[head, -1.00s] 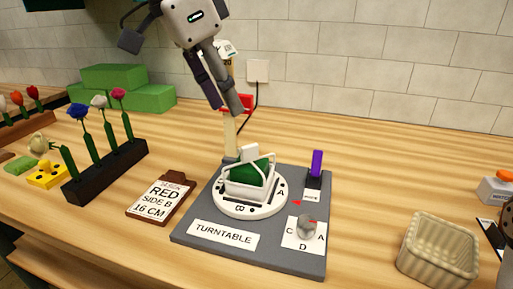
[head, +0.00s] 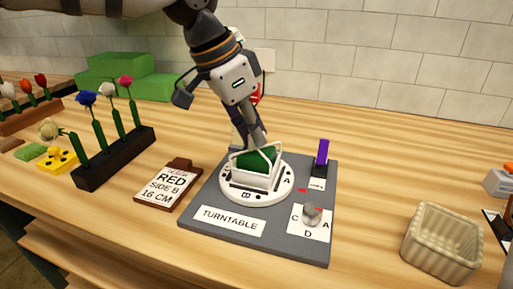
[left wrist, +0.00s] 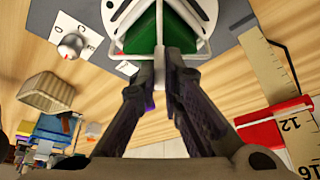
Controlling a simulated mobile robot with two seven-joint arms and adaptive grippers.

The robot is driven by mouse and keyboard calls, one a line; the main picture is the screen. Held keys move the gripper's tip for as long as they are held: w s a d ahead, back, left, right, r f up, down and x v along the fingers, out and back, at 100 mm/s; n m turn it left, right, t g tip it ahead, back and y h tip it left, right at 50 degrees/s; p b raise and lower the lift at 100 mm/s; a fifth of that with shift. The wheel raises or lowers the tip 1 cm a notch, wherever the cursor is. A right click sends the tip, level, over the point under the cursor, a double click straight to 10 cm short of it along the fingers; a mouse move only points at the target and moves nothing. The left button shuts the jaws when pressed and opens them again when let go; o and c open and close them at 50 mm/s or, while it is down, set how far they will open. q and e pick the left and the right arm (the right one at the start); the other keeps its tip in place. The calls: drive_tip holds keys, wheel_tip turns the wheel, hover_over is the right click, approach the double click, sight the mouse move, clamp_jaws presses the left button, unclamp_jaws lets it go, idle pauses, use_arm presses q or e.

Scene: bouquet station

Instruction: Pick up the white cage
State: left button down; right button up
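The white cage (head: 253,180) is a pale frame of thin bars around a green block (head: 256,160). It sits on the round white turntable disc (head: 272,193) on a grey base labelled TURNTABLE (head: 213,235). My left gripper (head: 257,145) points down at the cage's top from behind. In the left wrist view, its fingertips (left wrist: 167,50) are close together at a white bar of the cage (left wrist: 159,20), with the green block (left wrist: 178,35) beyond. Whether they grip the bar is not clear. My right gripper is not in view.
A purple lever (head: 322,152) and a grey knob (head: 312,213) stand on the base's right side. A RED SIDE B card (head: 168,188) and a flower rack (head: 115,160) are to the left. A ribbed beige basket (head: 440,243) is to the right.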

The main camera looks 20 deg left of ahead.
use_arm(q)
drive_tip(key=shift+r, duration=0.1)
drive_tip(key=shift+r, duration=0.25)
wheel_tip(320, 180, up, 3)
drive_tip(key=shift+s+d+f, duration=0.1)
drive_tip(key=s+d+r, duration=0.6)
drive_tip(key=s+r, duration=0.3)
drive_tip(key=s, duration=0.3)
drive_tip(key=shift+d+r, duration=0.2)
drive_tip(key=shift+r, duration=0.05)
